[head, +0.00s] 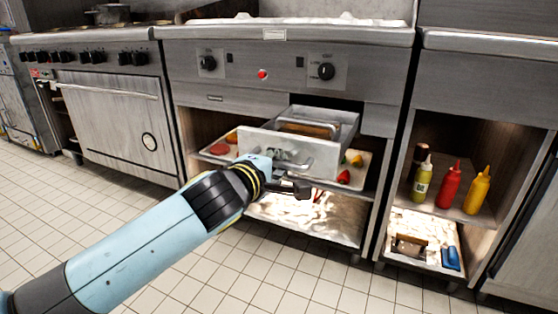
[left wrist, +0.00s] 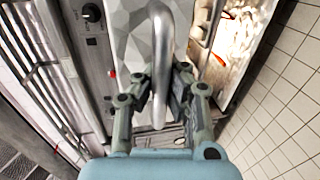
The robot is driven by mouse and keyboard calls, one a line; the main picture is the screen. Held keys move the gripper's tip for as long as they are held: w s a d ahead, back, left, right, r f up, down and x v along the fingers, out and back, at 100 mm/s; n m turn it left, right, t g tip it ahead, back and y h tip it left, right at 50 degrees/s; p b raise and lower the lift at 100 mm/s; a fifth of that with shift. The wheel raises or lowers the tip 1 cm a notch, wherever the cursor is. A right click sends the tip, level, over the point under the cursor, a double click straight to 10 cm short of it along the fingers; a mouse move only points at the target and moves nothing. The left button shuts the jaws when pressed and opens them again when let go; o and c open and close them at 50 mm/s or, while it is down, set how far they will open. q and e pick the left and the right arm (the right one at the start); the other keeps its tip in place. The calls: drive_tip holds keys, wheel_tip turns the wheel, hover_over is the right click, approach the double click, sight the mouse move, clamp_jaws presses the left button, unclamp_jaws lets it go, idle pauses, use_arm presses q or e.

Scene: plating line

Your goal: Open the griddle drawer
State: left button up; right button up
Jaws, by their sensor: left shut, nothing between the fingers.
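The griddle drawer (head: 255,143) stands pulled out from the griddle unit below the knobs, its inside visible from above. Its pale front panel carries a curved metal handle (head: 296,163). In the left wrist view the handle (left wrist: 166,40) runs lengthwise and overlaps the fingers. My left gripper (head: 303,190) is just below and in front of the drawer front, near the handle; it also shows in the left wrist view (left wrist: 160,88). It is shut and holds nothing. Whether its fingers touch the handle cannot be told. My right gripper is not in view.
A tray (head: 212,155) with red and orange pieces sits on the shelf under the drawer. Sauce bottles, green (head: 422,182), red (head: 449,187) and yellow (head: 478,190), stand in the right cabinet. An oven (head: 117,118) is at left. The tiled floor in front is clear.

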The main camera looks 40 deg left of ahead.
use_arm(q)
drive_tip(key=o, duration=0.7)
drive_tip(key=v, duration=1.2)
drive_tip(key=shift+a, duration=0.1)
drive_tip(key=shift+s, duration=0.1)
